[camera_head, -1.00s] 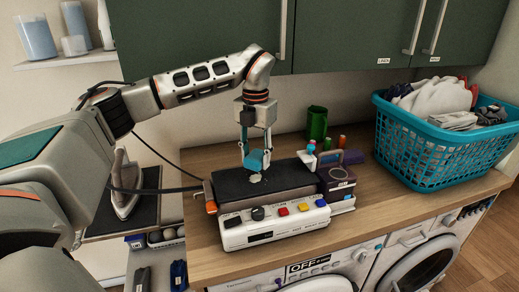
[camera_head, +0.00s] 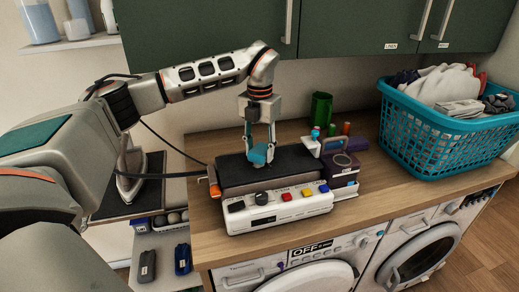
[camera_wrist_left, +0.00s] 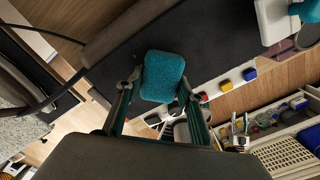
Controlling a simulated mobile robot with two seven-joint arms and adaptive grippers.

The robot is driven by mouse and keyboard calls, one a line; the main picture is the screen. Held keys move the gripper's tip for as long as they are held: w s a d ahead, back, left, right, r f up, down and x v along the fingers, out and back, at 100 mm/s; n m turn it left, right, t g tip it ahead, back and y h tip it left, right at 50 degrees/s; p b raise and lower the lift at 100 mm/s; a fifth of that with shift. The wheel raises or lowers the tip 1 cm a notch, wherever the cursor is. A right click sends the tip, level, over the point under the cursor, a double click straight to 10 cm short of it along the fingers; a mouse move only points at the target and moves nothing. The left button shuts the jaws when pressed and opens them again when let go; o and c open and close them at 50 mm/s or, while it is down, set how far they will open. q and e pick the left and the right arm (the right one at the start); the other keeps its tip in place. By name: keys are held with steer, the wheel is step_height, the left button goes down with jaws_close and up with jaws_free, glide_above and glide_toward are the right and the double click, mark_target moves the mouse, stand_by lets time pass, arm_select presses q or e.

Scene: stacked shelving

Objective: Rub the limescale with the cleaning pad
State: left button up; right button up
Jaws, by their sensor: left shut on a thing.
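A teal cleaning pad (camera_head: 258,155) is held between the fingers of my left gripper (camera_head: 259,146), which points down over the black top (camera_head: 295,160) of a white device with a button panel. The pad is at or just above this black surface; I cannot tell for sure whether it touches. In the left wrist view, the cleaning pad (camera_wrist_left: 163,76) sits across the tips of the left gripper (camera_wrist_left: 158,92). No limescale patch can be made out clearly now; the pad may hide it. My right gripper is not in view.
The button panel (camera_head: 275,208) runs along the device's front. A purple-grey device (camera_head: 340,170) and a green cup (camera_head: 320,108) stand at its right and behind. A turquoise laundry basket (camera_head: 440,135) fills the counter's right. Green cupboards (camera_head: 350,35) hang above.

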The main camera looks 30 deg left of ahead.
arm_select(q)
steer(key=shift+f, duration=0.15)
steer(key=shift+f, duration=0.55)
steer(key=shift+f, duration=0.3)
stand_by(1.3)
steer(key=shift+s, duration=0.15)
